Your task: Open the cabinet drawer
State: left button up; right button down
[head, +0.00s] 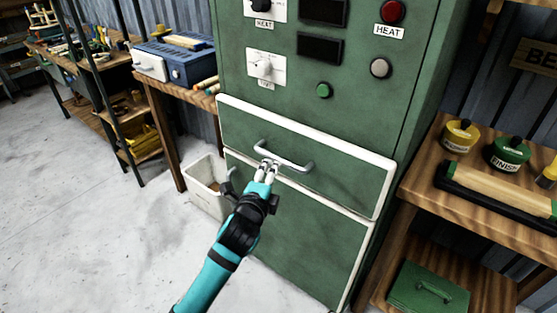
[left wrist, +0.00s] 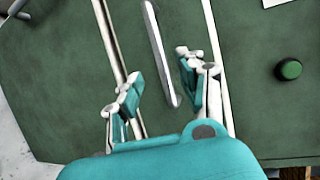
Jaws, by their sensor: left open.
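The green cabinet drawer (head: 330,178) has a white edge and a pale bar handle (head: 285,158) across its front. The drawer front looks closed, or nearly so; a small gap would be hard to tell. My left gripper (head: 269,165) is at the handle's left part, just below and in front of the bar. In the left wrist view, the open fingers (left wrist: 158,70) stand on either side of the line of the handle (left wrist: 158,45), with one end of the bar between them. I see no clear contact. My right gripper is in neither view.
The green control cabinet (head: 345,110) has knobs and buttons above the drawer. A white bin (head: 203,190) stands at its left. A wooden shelf (head: 415,195) with jars is close at its right. The concrete floor in front is clear.

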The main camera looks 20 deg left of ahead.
aim_at(278, 157)
pick_arm(q)
jog(key=w, duration=0.3)
jog(key=w+f, duration=0.1)
jog(key=w, duration=0.5)
jog(key=shift+a+f, duration=0.2)
jog(key=shift+f, duration=0.15)
jog(key=shift+s, duration=0.1)
grip_shut()
